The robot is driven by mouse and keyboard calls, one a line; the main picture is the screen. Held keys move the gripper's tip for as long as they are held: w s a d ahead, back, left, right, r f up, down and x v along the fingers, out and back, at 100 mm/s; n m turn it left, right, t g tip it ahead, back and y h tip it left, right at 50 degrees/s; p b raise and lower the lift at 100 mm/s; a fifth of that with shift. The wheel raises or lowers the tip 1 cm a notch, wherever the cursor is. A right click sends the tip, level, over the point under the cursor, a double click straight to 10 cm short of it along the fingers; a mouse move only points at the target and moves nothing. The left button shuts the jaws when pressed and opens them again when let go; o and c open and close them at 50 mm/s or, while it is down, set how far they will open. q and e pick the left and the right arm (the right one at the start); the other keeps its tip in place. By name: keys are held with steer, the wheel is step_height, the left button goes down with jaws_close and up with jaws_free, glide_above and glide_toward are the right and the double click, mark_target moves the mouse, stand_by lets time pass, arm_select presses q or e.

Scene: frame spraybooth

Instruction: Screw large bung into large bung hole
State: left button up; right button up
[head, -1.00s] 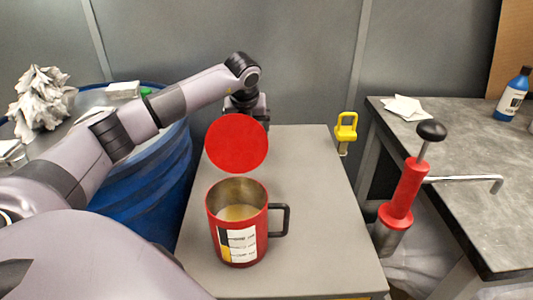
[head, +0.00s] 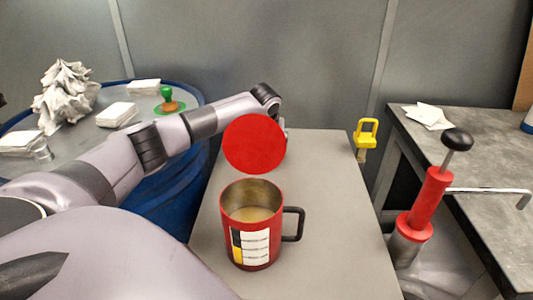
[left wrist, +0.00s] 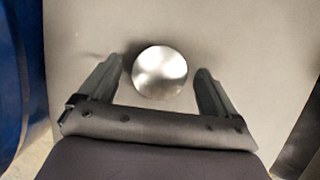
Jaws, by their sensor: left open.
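A shiny round metal piece (left wrist: 160,72), which looks like the large bung, sits on the grey bench top in the left wrist view. My left gripper (left wrist: 160,65) is open, with one finger on each side of this piece and a gap to each. In the head view the gripper and the piece are hidden behind the red disc. The blue drum (head: 160,195) stands at the left. A green-handled item (head: 168,101) with a brown base is on its lid. I cannot make out the large bung hole. My right gripper is not in view.
A red cup (head: 257,238) with a black handle stands on the grey bench (head: 335,215), the red disc (head: 254,144) above its far side.

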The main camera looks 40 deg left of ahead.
arm_select(q)
steer(key=c, duration=1.2)
steer(key=shift+o, duration=0.2)
steer(key=shift+r, duration=0.15)
